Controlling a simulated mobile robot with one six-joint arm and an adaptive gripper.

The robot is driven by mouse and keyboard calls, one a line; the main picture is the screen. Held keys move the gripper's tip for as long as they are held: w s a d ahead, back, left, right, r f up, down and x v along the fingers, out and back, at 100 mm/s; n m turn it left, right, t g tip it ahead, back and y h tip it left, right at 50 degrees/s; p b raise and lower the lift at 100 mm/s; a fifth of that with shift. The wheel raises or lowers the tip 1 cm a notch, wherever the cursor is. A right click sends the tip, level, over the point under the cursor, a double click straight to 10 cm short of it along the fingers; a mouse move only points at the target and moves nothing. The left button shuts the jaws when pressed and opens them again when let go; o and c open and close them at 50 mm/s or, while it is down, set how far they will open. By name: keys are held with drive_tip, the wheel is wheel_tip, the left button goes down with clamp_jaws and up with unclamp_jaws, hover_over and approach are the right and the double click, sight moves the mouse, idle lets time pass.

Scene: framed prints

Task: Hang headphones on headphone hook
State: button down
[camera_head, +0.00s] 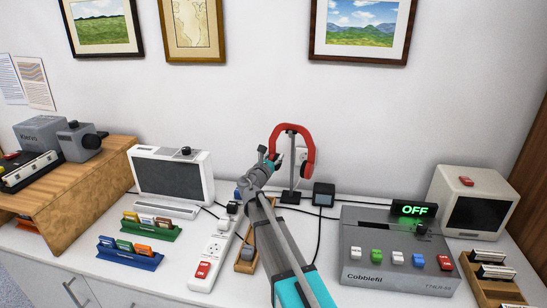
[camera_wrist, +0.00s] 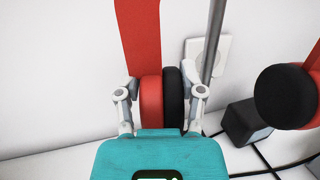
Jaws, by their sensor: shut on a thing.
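The red headphones (camera_head: 308,148) with black ear cushions are upright, band on top, in front of the back wall. In the wrist view, my gripper (camera_wrist: 163,92) is shut on one red ear cup (camera_wrist: 151,105) and its black cushion. The other cushion (camera_wrist: 287,95) hangs free at the right. The headphone hook is a grey post on a dark base (camera_head: 290,197); its post (camera_wrist: 213,40) also shows between the two ear cups in the wrist view. The band arches around the top of the post; I cannot tell whether it touches the hook. My gripper (camera_head: 268,165) partly hides the left cup.
A small dark box (camera_head: 323,194) stands right of the hook base, with cables around it. A grey machine with an OFF display (camera_head: 385,250) is at the right. A white power strip (camera_head: 213,255) and a white-framed screen (camera_head: 172,175) are at the left.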

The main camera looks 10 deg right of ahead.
idle(0.4)
drive_tip(key=shift+c, duration=0.6)
unclamp_jaws()
